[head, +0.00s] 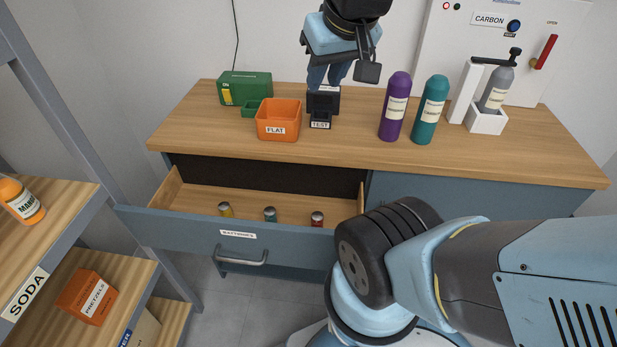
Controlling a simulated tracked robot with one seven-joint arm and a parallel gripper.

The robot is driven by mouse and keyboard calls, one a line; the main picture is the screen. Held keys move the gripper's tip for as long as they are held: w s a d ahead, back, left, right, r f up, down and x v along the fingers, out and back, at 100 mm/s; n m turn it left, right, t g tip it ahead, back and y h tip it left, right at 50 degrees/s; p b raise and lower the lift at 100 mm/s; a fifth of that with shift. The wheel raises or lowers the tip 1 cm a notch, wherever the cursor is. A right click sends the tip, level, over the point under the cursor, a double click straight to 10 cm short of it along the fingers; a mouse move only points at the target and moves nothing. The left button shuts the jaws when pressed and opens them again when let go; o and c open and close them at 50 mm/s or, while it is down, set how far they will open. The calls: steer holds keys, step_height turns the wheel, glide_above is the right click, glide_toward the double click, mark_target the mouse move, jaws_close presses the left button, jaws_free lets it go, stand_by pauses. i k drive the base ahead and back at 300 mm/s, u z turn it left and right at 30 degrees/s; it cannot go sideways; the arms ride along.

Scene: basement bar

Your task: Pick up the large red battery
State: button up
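A battery with a red body and a pale metallic top (317,219) stands in the open wooden drawer (186,196), toward its right end. A teal battery (270,214) and a yellow battery (226,210) stand to its left in the same drawer. Only their upper parts show above the drawer front. My gripper (328,78) points down over the countertop, just above or in front of the black TEST block (322,102), well above and behind the drawer. Its two blue fingers are close together; I cannot tell whether they are open. No held object shows.
The counter (200,134) holds a green box (244,88), an orange FLAT bin (278,120), purple (395,106) and teal (430,110) bottles, and a carbonating machine (488,95). The drawer front (160,224) sticks out. A shelf (60,205) stands left.

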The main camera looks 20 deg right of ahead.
mark_target(317, 217)
steer(key=u, duration=0.75)
steer(key=k, duration=1.5)
steer(key=z, duration=1.1)
steer(key=i, duration=1)
steer(key=u, duration=0.05)
